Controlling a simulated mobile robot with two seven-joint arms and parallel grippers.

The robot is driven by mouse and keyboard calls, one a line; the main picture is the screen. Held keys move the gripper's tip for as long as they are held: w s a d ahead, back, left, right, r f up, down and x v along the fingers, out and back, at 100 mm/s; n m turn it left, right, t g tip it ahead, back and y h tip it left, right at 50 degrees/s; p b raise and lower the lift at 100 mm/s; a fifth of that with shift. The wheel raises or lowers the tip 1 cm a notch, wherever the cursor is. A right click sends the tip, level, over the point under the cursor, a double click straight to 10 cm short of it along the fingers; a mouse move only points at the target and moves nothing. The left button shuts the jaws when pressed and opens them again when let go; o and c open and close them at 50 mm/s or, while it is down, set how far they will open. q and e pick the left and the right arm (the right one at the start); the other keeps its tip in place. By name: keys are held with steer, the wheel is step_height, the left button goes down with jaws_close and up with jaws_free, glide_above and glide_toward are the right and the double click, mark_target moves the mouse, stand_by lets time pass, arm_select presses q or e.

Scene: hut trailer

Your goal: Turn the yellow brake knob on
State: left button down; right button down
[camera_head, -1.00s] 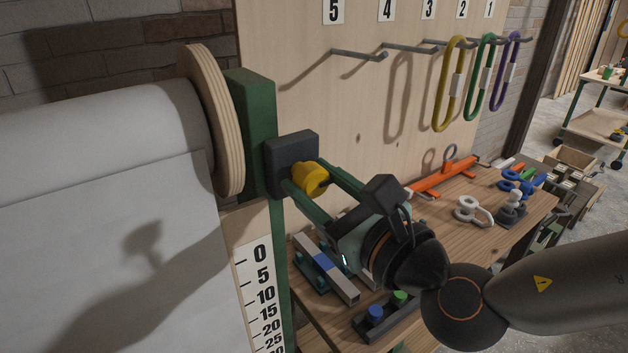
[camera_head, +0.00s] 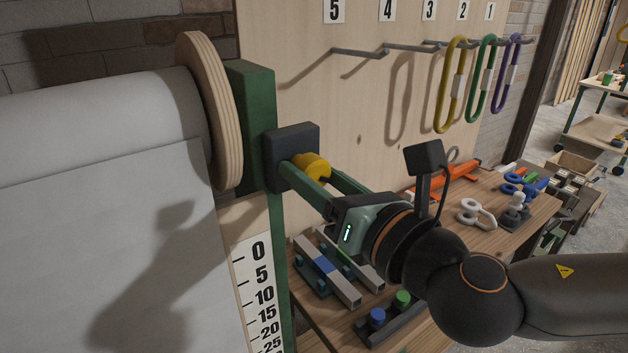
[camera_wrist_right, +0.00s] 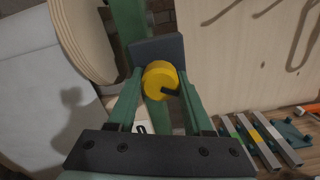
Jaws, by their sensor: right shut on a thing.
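The yellow brake knob (camera_head: 313,168) sticks out of a dark block (camera_head: 291,150) on a green post beside the large roll. My right gripper (camera_head: 308,172) reaches it from the right, with one green finger on either side of the knob. In the right wrist view the knob (camera_wrist_right: 160,80) sits between the fingertips (camera_wrist_right: 163,80), with a short black mark on its face pointing to the right and slightly down. The gripper is shut on the knob. The near finger hides part of the knob in the head view. My left gripper is not in view.
A white roll (camera_head: 90,120) with a wooden end disc (camera_head: 212,110) stands at the left. A wooden bench (camera_head: 440,235) below holds metal bars, shackles and an orange tool. Coloured loops hang from hooks on the board behind.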

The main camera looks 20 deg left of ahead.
steer(key=m, duration=0.5)
steer(key=shift+m, duration=0.4)
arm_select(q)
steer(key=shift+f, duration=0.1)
arm_select(e)
steer(key=m, duration=0.5)
steer(key=shift+m, duration=0.4)
steer(key=shift+r, duration=0.1)
steer(key=shift+c, duration=1.5)
jaws_free()
arm_select(q)
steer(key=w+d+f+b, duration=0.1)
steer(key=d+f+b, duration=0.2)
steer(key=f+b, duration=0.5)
steer(key=b, duration=0.3)
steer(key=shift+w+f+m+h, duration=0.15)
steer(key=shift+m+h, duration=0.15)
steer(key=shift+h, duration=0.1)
arm_select(e)
steer(key=v, duration=1.2)
steer(key=shift+s+d, duration=0.15)
steer(key=shift+s, duration=0.1)
